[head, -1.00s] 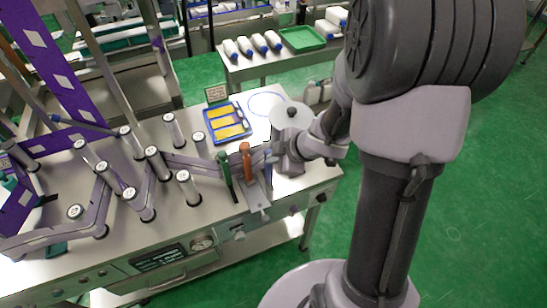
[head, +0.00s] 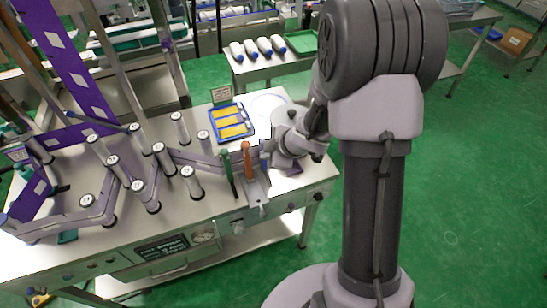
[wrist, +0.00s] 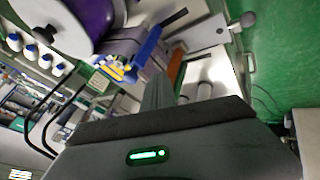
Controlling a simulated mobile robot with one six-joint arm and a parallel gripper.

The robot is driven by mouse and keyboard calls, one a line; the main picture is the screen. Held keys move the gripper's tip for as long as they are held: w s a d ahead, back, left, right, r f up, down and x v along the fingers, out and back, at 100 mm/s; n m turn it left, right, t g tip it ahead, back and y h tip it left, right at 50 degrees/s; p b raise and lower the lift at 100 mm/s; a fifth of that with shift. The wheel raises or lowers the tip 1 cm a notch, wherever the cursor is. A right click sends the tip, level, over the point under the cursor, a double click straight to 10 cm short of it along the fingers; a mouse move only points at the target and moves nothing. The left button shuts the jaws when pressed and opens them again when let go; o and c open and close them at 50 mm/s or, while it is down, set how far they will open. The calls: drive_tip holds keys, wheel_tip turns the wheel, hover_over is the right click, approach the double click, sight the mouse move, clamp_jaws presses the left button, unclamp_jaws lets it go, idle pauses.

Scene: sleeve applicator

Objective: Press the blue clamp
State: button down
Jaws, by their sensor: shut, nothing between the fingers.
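The blue clamp (wrist: 148,46) shows in the wrist view as a blue lever beside the white disc, just ahead of my fingers. In the head view only a small part of the blue clamp (head: 265,157) shows, right of the orange clamp (head: 247,160) and close to my wrist. The orange clamp also shows in the wrist view (wrist: 176,66). A green clamp (head: 227,167) stands further left. My gripper (wrist: 158,88) is shut and empty, with its fingers pointing towards the clamps. I cannot tell whether it touches the blue clamp.
Upright rollers (head: 192,182) fill the left of the machine table. A blue tray with yellow pieces (head: 232,122) lies behind the clamps. A white disc (wrist: 55,20) is close to my gripper. A side table with white rolls and a green tray (head: 303,42) stands behind.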

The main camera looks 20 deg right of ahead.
drive_tip(key=p+v, duration=0.5)
drive_tip(key=v, duration=0.5)
drive_tip(key=shift+s, duration=0.3)
drive_tip(key=d+r+m+t+h+b, duration=0.1)
drive_tip(key=d+r+m+h+b, duration=0.35)
drive_tip(key=r+m+b, duration=0.3)
drive_tip(key=s+a+m+g+y+b, duration=0.1)
drive_tip(key=s+a+m+b, duration=0.1)
drive_tip(key=s+a+m, duration=0.3)
drive_tip(key=s+a+m+g+y+b, duration=0.1)
drive_tip(key=s+a+m, duration=0.4)
drive_tip(key=s+a, duration=0.5)
drive_tip(key=s+y+b, duration=0.1)
drive_tip(key=s+b, duration=0.1)
drive_tip(key=s, duration=0.2)
drive_tip(key=shift+s, duration=0.3)
